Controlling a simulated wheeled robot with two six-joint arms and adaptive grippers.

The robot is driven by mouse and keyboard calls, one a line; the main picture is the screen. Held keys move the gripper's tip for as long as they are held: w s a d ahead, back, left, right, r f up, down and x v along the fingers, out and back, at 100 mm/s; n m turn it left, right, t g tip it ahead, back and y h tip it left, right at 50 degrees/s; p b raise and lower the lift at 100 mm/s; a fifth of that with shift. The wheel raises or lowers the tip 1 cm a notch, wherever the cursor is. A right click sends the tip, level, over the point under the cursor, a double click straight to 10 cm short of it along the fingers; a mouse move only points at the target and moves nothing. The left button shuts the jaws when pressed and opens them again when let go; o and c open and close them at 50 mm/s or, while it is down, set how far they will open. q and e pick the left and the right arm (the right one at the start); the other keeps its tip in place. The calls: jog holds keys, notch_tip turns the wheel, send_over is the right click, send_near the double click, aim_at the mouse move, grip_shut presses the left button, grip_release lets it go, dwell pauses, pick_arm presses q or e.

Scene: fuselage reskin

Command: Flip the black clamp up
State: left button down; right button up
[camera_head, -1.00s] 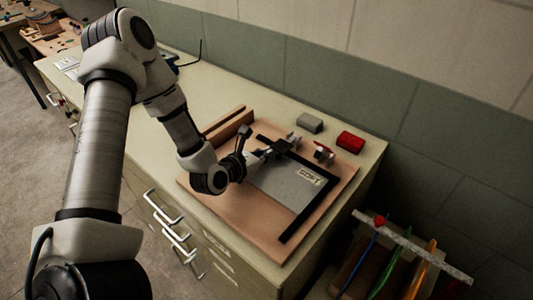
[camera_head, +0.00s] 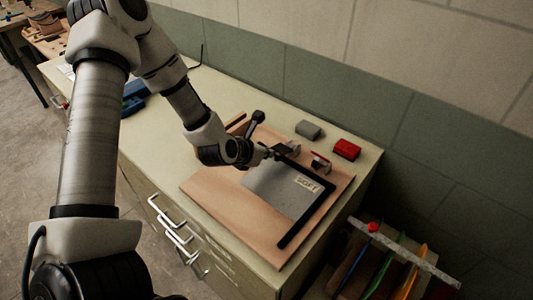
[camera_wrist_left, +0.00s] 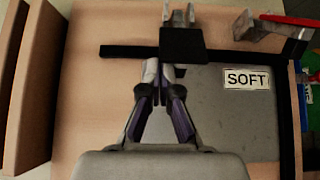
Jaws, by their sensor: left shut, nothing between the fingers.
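The black clamp (camera_head: 287,149) sits at the back edge of the wooden board. In the left wrist view it is a black block (camera_wrist_left: 183,45) over a black strip, with a metal bracket behind it. My left gripper (camera_head: 268,153) is shut and empty, just to the left of the clamp. In the left wrist view its closed fingertips (camera_wrist_left: 158,70) are just below the black block's lower left part. I cannot tell whether they touch it. A grey sheet (camera_head: 275,188) labelled SOFT lies under the black strips. My right gripper is not in view.
A red-handled clamp (camera_head: 320,162) stands right of the black one. A grey block (camera_head: 308,130) and a red block (camera_head: 347,149) lie behind the board (camera_head: 232,207). A wooden bar (camera_wrist_left: 38,90) stands at the left. A rack with coloured tools (camera_head: 385,262) is at the lower right.

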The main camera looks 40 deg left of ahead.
pick_arm(q)
jog(key=shift+w+r+g+p, duration=0.25)
jog(key=shift+r+g+p, duration=0.2)
jog(key=shift+r, duration=0.15)
jog(key=shift+w+r+g+p, duration=0.2)
jog(key=shift+r+g+p, duration=0.25)
jog(key=shift+r, duration=0.15)
jog(key=shift+w+d+r+g+p, duration=0.1)
jog(key=shift+w+r+g+p, duration=0.3)
jog(key=shift+g, duration=0.5)
jog(key=shift+w+r+b, duration=0.35)
jog(key=shift+w+r, duration=0.2)
jog(key=shift+w, duration=0.15)
jog(key=shift+w+r, duration=0.1)
jog(key=shift+r, duration=0.1)
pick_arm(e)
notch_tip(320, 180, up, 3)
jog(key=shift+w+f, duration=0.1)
